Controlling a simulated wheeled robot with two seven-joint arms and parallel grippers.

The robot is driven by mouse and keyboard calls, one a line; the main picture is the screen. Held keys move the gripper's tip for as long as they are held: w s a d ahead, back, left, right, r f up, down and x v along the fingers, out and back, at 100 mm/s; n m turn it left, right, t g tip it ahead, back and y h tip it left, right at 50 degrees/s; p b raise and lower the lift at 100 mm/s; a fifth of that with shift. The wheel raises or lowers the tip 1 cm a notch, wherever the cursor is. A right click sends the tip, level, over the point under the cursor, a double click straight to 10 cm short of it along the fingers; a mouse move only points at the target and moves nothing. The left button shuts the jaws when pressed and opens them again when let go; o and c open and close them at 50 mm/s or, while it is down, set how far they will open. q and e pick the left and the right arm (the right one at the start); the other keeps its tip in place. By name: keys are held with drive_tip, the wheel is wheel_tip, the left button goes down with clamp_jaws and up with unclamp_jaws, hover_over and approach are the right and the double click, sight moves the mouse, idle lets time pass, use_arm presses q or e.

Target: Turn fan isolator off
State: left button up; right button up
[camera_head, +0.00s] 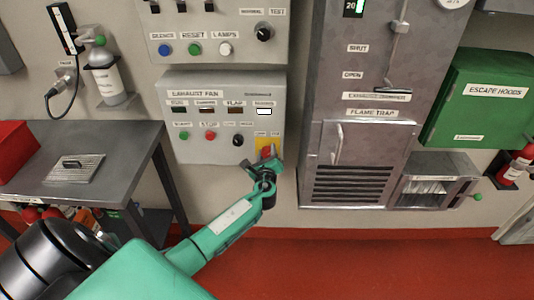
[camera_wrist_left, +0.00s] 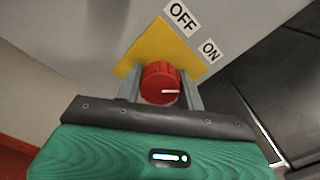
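The fan isolator is a red round knob (camera_wrist_left: 161,83) on a yellow plate (camera_wrist_left: 150,45). An OFF label (camera_wrist_left: 181,17) and an ON label (camera_wrist_left: 210,51) sit along one edge of the plate. The knob's white mark points right in the left wrist view, towards the ON side. The knob also shows at the control box's lower right in the head view (camera_head: 267,152). My left gripper (camera_wrist_left: 161,92) has one finger on each side of the knob; I cannot tell whether they press on it. My right gripper is not in view.
The grey control box (camera_head: 185,150) carries buttons and another dark knob (camera_head: 238,140). A metal flame trap cabinet (camera_head: 318,120) stands close on the right. A metal table (camera_head: 125,150) is at left. A green escape hoods box (camera_head: 480,115) is at far right.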

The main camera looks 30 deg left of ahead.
use_arm(q)
drive_tip(key=shift+f+n+b, duration=0.1)
drive_tip(key=shift+n+b, duration=0.2)
drive_tip(key=n+b, duration=0.3)
drive_tip(key=shift+f+b, duration=0.2)
drive_tip(key=shift+b, duration=0.1)
drive_tip(key=shift+n+b, duration=0.3)
drive_tip(key=shift+n, duration=0.3)
drive_tip(key=n+b, duration=0.4)
drive_tip(key=n, duration=0.1)
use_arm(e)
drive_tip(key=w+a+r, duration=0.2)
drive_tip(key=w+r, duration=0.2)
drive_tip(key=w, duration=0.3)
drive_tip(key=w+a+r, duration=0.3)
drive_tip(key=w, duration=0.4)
use_arm(q)
drive_tip(key=n+b, duration=0.3)
drive_tip(key=n, duration=0.2)
drive_tip(key=shift+r+n+b, duration=0.1)
drive_tip(key=shift+n+b, duration=0.55)
drive_tip(key=shift+n, duration=0.95)
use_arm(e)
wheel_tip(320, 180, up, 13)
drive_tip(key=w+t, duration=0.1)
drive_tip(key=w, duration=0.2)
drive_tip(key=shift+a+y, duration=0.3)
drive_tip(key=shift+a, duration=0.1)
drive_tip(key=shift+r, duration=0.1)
